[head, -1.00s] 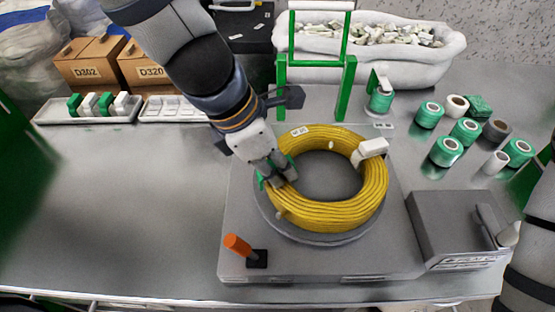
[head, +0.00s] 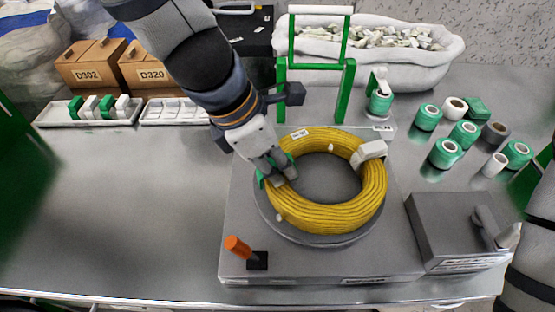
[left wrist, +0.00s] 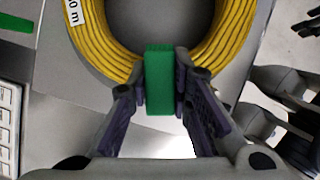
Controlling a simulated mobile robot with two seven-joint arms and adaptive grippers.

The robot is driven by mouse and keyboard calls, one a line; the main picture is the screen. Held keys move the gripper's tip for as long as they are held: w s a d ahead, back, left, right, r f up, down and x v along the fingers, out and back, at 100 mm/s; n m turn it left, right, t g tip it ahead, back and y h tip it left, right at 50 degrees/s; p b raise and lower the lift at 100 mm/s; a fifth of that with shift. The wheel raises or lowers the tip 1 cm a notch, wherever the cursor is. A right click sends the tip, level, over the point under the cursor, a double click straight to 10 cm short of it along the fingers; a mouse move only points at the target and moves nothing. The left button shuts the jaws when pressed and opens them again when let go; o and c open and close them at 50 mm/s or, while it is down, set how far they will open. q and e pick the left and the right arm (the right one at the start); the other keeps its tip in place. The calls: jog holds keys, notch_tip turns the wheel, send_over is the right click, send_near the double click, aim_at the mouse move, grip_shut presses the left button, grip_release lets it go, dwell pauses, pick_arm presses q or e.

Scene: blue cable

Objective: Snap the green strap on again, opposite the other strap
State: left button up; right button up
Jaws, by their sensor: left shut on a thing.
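A coil of yellow cable (head: 345,213) lies on a round grey turntable (head: 303,238). A white strap (head: 370,152) sits across the coil's right side. My left gripper (head: 281,178) is at the coil's left side, roughly across from the white strap. It is shut on the green strap (left wrist: 160,78), which shows between the fingers in the left wrist view. In the head view only green edges of the strap (head: 260,178) show beside the fingers. The strap lies across the cable; whether it is closed underneath is hidden.
An orange-handled clamp (head: 237,246) stands at the base's front left. A green frame (head: 347,92) rises behind the coil. A grey box (head: 450,225) and several tape rolls (head: 445,153) are at right. A tray of green and white straps (head: 88,120) is at back left. The left tabletop is clear.

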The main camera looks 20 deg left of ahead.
aim_at(291, 157)
pick_arm(q)
jog(key=shift+f, duration=0.3)
dwell(0.6)
jog(key=o, duration=1)
jog(key=shift+o, duration=0.2)
jog(key=shift+r, duration=3.5)
